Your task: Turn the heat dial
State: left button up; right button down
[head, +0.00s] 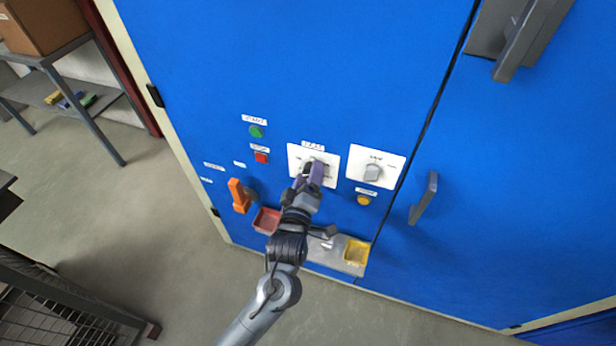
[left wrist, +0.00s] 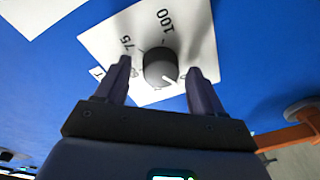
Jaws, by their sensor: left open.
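The heat dial (left wrist: 160,66) is a dark round knob on a white plate (left wrist: 98,37) with the numbers 75 and 100 showing. A white line on the knob points to the lower right in the left wrist view. In the head view the dial's white plate (head: 296,152) is on the blue cabinet front, and my gripper hides most of the knob. My left gripper (head: 311,174) is open in front of the dial. In the left wrist view its fingers (left wrist: 158,85) stand on either side of the knob's lower part, with gaps visible; contact cannot be seen.
A second white plate with a grey knob (head: 371,172) is to the right. A green button (head: 256,132) and red button (head: 261,157) are at upper left. An orange lever (head: 239,196), red tray (head: 267,220) and yellow tray (head: 357,252) are lower. A door handle (head: 423,199) sticks out at right.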

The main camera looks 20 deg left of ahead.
pick_arm(q)
jog(key=shift+c, duration=0.4)
jog(key=c, duration=1)
